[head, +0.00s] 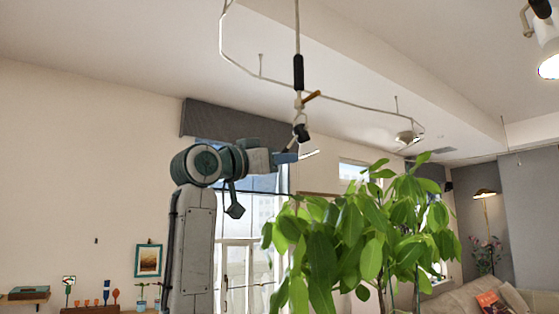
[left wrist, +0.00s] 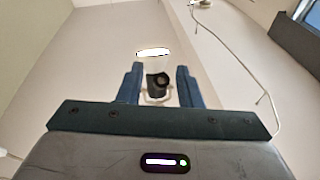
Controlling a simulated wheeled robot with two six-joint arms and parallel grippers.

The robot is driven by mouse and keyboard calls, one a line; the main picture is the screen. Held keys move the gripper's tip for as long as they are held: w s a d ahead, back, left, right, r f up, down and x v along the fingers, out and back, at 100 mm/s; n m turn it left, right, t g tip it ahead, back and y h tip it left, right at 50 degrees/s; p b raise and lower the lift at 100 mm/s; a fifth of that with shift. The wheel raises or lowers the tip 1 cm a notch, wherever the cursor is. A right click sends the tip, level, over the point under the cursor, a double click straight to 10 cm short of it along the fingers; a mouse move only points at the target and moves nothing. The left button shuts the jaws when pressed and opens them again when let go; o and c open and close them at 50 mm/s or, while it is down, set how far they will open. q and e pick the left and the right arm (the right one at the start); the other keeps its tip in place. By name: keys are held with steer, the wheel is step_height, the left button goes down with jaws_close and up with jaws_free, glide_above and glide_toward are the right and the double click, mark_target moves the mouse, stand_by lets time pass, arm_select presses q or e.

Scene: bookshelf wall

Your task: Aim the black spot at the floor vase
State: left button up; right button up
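The black spot (head: 302,132) hangs from the ceiling rail on a rod, below a small orange-brown lever. In the left wrist view a dark round part (left wrist: 157,81) with a pale body and a bright lit face shows between the fingertips; I cannot tell whether it is touched. My left gripper (head: 291,156) is raised just below the black spot, pointing right. Its two blue fingers (left wrist: 160,88) are apart, with gaps beside the dark part. The floor vase itself is not visible; pink flowers (head: 487,254) stand at far right behind the sofa. My right gripper is out of view.
A leafy plant (head: 345,235) stands right of my left arm. A floor lamp (head: 485,193) and a sofa (head: 450,301) are at right.

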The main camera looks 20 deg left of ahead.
arm_select(q)
steer(key=shift+s+a+f+b, duration=0.2)
steer(key=shift+s+f+b, duration=0.05)
steer(key=shift+s+b, duration=0.1)
steer(key=b+v, duration=0.4)
steer(key=v, duration=0.5)
steer(key=shift+s+a+b, duration=0.2)
steer(key=shift+s+b, duration=0.1)
steer(key=shift+s, duration=0.05)
